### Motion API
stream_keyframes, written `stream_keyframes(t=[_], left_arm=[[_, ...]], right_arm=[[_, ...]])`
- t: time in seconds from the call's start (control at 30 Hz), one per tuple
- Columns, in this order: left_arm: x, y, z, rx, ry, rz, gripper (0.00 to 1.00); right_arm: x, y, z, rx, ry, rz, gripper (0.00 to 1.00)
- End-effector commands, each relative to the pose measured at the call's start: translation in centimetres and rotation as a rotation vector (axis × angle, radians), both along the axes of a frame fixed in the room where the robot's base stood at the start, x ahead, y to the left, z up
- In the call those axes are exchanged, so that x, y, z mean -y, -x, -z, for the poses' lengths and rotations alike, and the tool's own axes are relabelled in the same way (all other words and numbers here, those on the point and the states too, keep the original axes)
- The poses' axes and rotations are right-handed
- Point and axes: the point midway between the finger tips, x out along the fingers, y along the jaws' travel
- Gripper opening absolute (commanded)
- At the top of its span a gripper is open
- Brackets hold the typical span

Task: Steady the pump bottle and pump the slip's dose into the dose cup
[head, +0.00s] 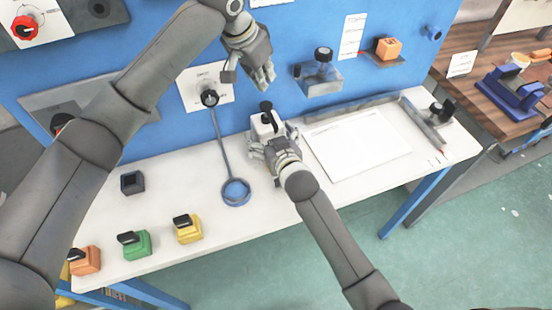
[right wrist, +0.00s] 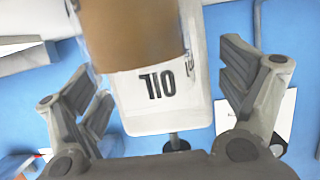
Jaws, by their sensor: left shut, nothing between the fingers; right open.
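The pump bottle (head: 264,124) is white with a black pump head and stands on the white bench near the blue back wall. In the right wrist view the bottle (right wrist: 160,110) shows brown contents and an upside-down "OIL" label. My right gripper (head: 270,145) is open, its fingers on both sides of the bottle with visible gaps. My left gripper (head: 266,80) is shut and empty, above and behind the pump head. A small dark open-topped square container (head: 132,182) stands on the bench at left; I cannot tell whether it is the dose cup.
A white sheet (head: 357,140) lies to the right. Orange (head: 86,262), green (head: 136,245) and yellow (head: 188,230) blocks stand along the front. A paper (head: 352,36) hangs on the wall, its text unreadable.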

Motion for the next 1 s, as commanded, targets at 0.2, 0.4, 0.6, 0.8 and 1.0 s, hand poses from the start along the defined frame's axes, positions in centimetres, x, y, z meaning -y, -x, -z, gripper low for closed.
stream_keyframes(t=[0.2,0.4,0.6,0.8,1.0], left_arm=[[0.0,0.0,0.0,0.0,0.0,0.0,0.0],[0.0,0.0,0.0,0.0,0.0,0.0,0.0],[0.0,0.0,0.0,0.0,0.0,0.0,0.0],[0.0,0.0,0.0,0.0,0.0,0.0,0.0],[0.0,0.0,0.0,0.0,0.0,0.0,0.0]], right_arm=[[0.3,1.1,-0.3,0.0,-0.001,0.0,0.92],[1.3,4.2,-1.3,0.0,-0.001,-0.001,0.92],[2.5,7.7,-2.4,-0.001,-0.001,-0.001,0.92],[3.3,10.1,-3.2,-0.001,0.0,0.0,0.92],[3.6,10.9,-3.6,0.0,0.0,0.0,0.92]])
